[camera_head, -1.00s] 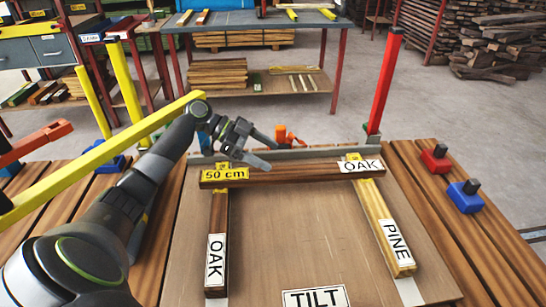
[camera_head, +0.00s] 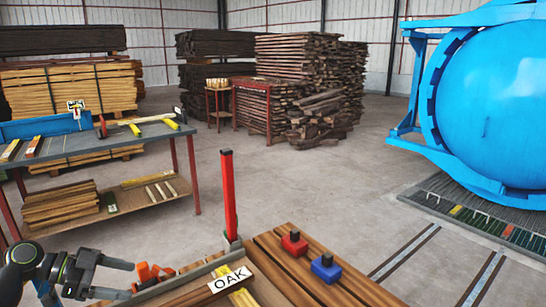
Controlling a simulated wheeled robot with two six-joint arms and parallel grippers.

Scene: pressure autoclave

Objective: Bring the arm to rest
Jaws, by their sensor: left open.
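My left gripper (camera_head: 122,279) shows at the bottom left corner, at the left end of the wooden workbench (camera_head: 340,287). Its two fingers are spread apart and nothing is between them. Most of my left arm is outside the picture. An orange clamp (camera_head: 150,272) stands just to the right of the fingers. My right gripper is not in view.
A red upright post (camera_head: 229,195) rises from the bench's back edge. A red block (camera_head: 294,242) and a blue block (camera_head: 326,267) sit on the bench. A blue autoclave (camera_head: 490,105) stands at the right. Open concrete floor (camera_head: 330,190) lies between.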

